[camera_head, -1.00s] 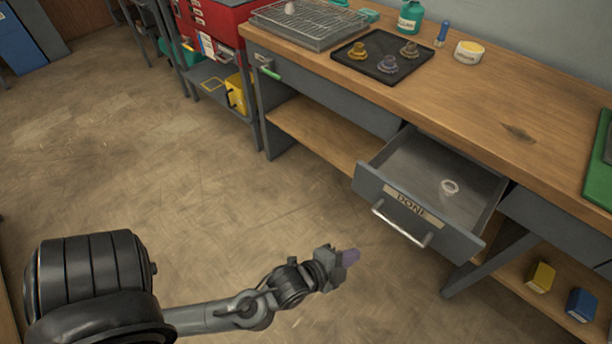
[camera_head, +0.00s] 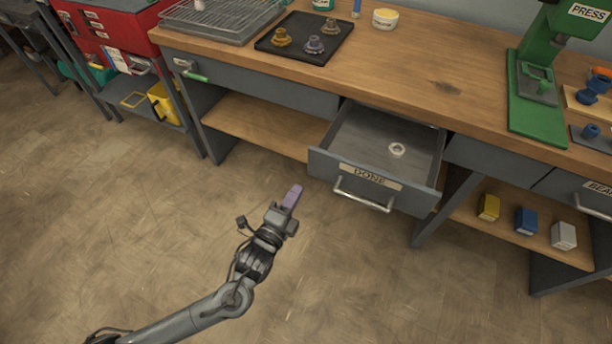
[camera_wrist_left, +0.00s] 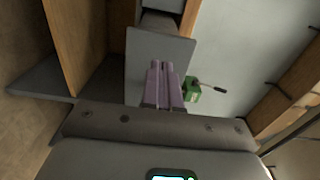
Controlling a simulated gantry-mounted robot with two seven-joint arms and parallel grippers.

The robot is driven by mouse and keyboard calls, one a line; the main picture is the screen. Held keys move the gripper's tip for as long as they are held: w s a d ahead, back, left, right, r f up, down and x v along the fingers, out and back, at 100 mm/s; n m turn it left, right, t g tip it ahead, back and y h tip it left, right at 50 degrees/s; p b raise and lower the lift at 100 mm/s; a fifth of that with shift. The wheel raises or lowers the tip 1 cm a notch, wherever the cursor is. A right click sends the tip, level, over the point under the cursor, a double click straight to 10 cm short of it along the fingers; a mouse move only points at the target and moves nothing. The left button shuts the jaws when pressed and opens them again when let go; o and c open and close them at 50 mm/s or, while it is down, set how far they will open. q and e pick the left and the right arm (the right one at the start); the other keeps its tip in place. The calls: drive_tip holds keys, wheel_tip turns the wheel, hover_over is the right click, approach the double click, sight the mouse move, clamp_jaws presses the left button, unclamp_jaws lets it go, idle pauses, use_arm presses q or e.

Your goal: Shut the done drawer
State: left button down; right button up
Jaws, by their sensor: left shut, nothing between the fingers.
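The done drawer (camera_head: 374,161) is pulled out from under the wooden workbench, with a silver bar handle (camera_head: 362,200) and a "DONE" label on its front. A pale ring-shaped part (camera_head: 397,150) lies inside it. My left gripper (camera_head: 293,196), with purple fingers, is shut and empty. It is in front of and to the left of the drawer, apart from the handle. In the left wrist view the shut fingers (camera_wrist_left: 164,86) overlap a grey panel (camera_wrist_left: 158,52); I cannot tell which panel this is. My right gripper does not show.
A black tray (camera_head: 330,52) with several flanged parts, a wire rack (camera_head: 215,18) and a green press (camera_head: 538,90) stand on the bench (camera_head: 430,75). Yellow, blue and white boxes (camera_head: 526,220) sit on the lower shelf. The floor before the drawer is clear.

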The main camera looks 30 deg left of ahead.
sight(312, 165)
use_arm(q)
drive_tip(key=w+b, duration=0.2)
drive_tip(key=w, duration=0.4)
drive_tip(key=shift+w+b, duration=0.3)
drive_tip(key=shift+b, duration=0.05)
drive_tip(key=shift+w, duration=0.55)
